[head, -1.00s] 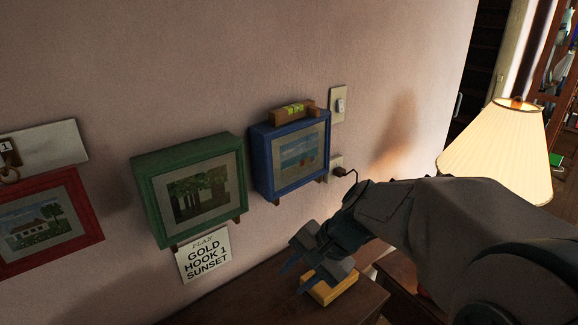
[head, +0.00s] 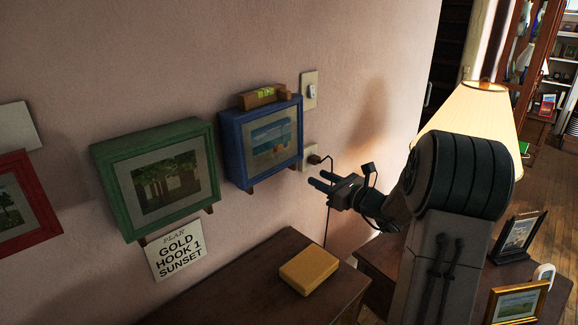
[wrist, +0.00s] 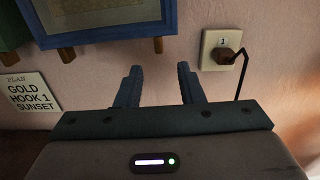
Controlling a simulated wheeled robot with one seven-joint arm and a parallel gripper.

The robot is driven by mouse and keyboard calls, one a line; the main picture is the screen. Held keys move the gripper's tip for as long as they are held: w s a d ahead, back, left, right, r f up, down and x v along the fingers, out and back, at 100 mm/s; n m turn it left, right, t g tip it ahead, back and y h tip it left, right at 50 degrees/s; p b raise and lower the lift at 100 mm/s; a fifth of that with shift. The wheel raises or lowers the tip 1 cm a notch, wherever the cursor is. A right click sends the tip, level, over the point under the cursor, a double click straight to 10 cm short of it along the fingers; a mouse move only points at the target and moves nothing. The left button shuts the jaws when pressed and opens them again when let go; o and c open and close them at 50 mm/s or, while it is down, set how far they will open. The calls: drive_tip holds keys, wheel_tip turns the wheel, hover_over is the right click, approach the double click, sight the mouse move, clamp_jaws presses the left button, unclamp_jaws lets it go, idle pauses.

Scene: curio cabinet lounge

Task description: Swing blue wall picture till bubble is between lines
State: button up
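The blue wall picture (head: 233,157) hangs on the pink wall, with a beach scene inside its frame. In the head view it looks slightly tilted, but the camera angle makes this hard to judge. A wooden level (head: 262,97) with a yellow-green vial lies on its top edge; the bubble is too small to place against the lines. My gripper (head: 316,182) is open and empty, to the right of the picture's lower right corner, apart from it. In the wrist view my gripper's fingers (wrist: 158,82) are spread below the picture's bottom edge (wrist: 100,38).
A green picture (head: 122,206) hangs left of the blue one, with a PLAN sign (head: 176,249) below it. A switch (head: 310,91) and a plugged outlet (head: 311,157) are on the wall to the right. A yellow box (head: 309,270) lies on the table. A lit lamp (head: 472,112) stands right.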

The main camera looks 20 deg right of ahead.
sight(296, 167)
drive_tip(key=p+x, duration=0.1)
drive_tip(key=x, duration=1.2)
drive_tip(key=shift+a, duration=0.1)
drive_tip(key=shift+f, duration=0.1)
clamp_jaws()
